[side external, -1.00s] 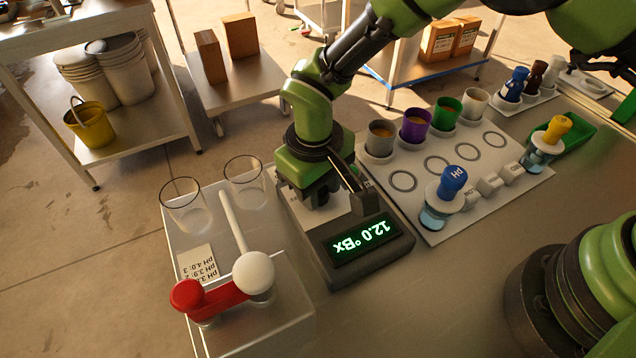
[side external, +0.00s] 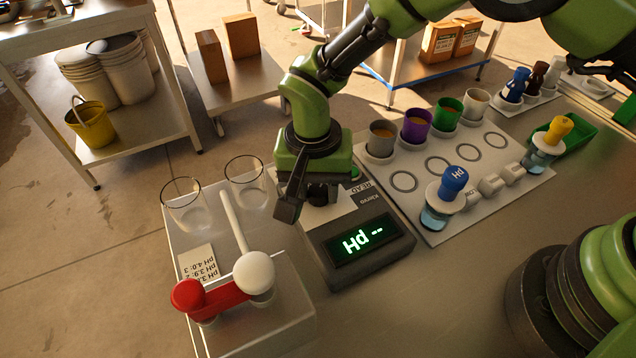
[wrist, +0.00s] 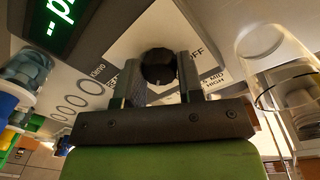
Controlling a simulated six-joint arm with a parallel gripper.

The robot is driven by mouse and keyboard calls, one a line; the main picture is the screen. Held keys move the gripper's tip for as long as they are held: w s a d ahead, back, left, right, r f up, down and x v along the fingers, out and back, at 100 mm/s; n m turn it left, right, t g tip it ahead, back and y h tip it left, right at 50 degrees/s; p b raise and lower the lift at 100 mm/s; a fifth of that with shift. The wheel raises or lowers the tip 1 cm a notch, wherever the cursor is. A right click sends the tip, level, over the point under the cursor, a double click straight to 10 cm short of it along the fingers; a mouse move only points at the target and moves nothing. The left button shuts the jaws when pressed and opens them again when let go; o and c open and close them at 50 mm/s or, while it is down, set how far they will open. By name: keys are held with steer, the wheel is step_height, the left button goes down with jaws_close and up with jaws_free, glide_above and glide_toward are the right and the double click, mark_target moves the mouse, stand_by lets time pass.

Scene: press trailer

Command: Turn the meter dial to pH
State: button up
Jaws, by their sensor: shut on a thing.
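The meter (side external: 322,238) is a dark box with a white top plate and a green lit display (side external: 358,240), which reads "pH --" upside down in the side view. The display also shows in the wrist view (wrist: 62,18). The black round dial (wrist: 158,66) sits on the white plate, between the two fingers of my gripper (wrist: 161,80). My gripper is shut on the dial, one finger on each side. In the side view my gripper (side external: 308,192) points down over the plate and mostly hides the dial. Printed labels including "OFF", "MID" and "HIGH" surround it; the others are partly covered.
To the right is a white board with several cups (side external: 417,124), a blue-topped pH bottle (side external: 453,182) and a yellow-topped bottle (side external: 557,130).

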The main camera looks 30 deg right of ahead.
mark_target(314, 189)
steer(key=shift+m, duration=0.8)
steer(key=o, duration=0.9)
steer(key=shift+r, duration=0.15)
steer(key=r, duration=0.9)
steer(key=shift+w+a+r, duration=0.2)
steer(key=shift+w+r, duration=0.05)
steer(key=shift+r, duration=0.1)
